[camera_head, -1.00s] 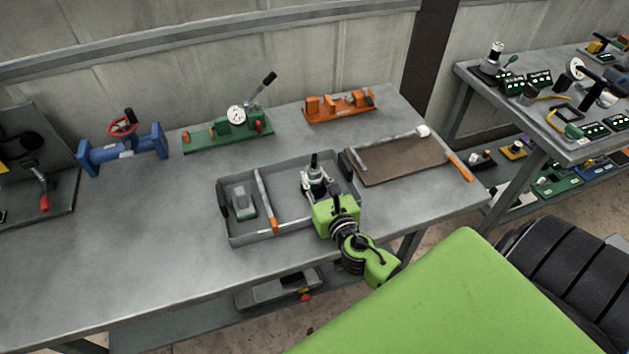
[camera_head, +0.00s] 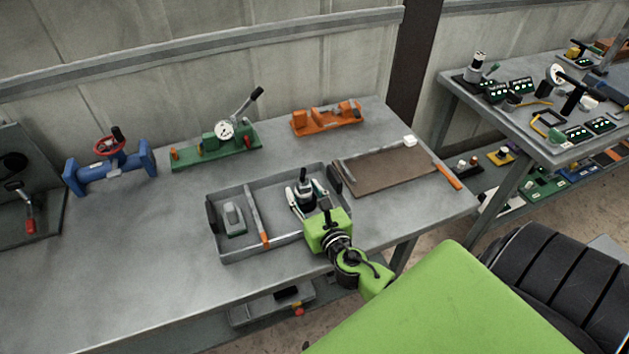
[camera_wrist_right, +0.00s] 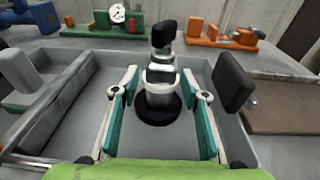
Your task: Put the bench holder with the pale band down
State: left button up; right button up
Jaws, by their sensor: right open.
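The bench holder (camera_wrist_right: 160,72), with a dark knob on top, a pale band around its middle and a dark round base, stands upright in the right compartment of the grey tray (camera_head: 224,253). It also shows in the head view (camera_head: 303,186), partly hidden by my gripper. My right gripper (camera_wrist_right: 164,88) is open, its green-padded fingers on either side of the holder with visible gaps to it. The right gripper also shows in the head view (camera_head: 308,199). My left gripper is in neither view.
A grey block (camera_head: 233,217) sits in the tray's left compartment, beyond an orange-ended divider bar (camera_head: 256,215). A brown board (camera_head: 385,170) lies right of the tray. A green gauge fixture (camera_head: 215,145), an orange fixture (camera_head: 326,118) and a blue valve (camera_head: 111,168) stand behind. The bench's left front is clear.

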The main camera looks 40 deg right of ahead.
jog(key=b+v, duration=0.1)
jog(key=v, duration=0.9)
jog(key=shift+s+f+b, duration=0.1)
jog(key=shift+f+b, duration=0.15)
jog(key=shift+b, duration=0.15)
jog(key=shift+s+a+r, duration=0.1)
jog(key=shift+s+r, duration=0.15)
jog(key=shift+s, duration=0.4)
